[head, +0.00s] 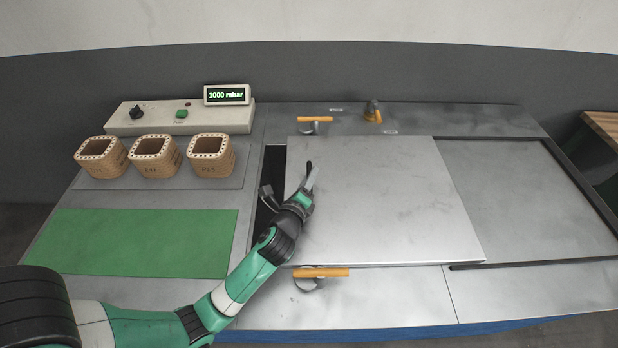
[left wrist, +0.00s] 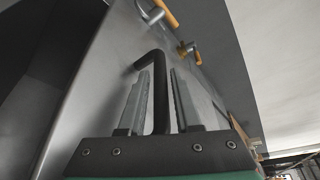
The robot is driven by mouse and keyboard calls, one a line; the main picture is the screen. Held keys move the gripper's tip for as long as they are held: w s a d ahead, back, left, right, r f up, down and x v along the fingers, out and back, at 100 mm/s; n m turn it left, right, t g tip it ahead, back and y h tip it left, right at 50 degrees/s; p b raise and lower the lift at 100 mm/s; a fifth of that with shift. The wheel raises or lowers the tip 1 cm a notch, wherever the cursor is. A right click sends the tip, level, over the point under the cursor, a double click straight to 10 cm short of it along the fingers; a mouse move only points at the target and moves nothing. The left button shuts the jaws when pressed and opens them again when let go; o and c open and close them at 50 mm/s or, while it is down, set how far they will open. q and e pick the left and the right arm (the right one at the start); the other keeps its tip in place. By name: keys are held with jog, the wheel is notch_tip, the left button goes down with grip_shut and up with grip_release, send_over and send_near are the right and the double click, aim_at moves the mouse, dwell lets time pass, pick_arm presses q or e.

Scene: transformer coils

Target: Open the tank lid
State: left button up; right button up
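The tank lid (head: 385,200) is a large grey metal plate in the middle of the bench in the head view. A dark strip of the tank opening (head: 268,185) shows along its left edge. The lid's black handle (head: 309,166) stands near that edge. It also shows in the left wrist view (left wrist: 160,95) as a bent bar. My left gripper (head: 312,178) reaches it from the lower left. My right gripper is not in view.
Orange-handled valves stand behind (head: 315,119) and in front (head: 320,272) of the lid. A recessed framed surface (head: 530,200) lies to the right and is clear. Three coils (head: 155,156), a green mat (head: 135,243) and a control box reading 1000 mbar (head: 226,95) are at left.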

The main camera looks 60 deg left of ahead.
pick_arm(q)
jog(key=shift+o, duration=1)
jog(key=p+v, duration=0.3)
jog(key=v, duration=0.8)
jog(key=shift+s+d+r+p, duration=0.1)
jog(key=shift+s+d+p, duration=0.1)
jog(key=shift+s+p, duration=0.15)
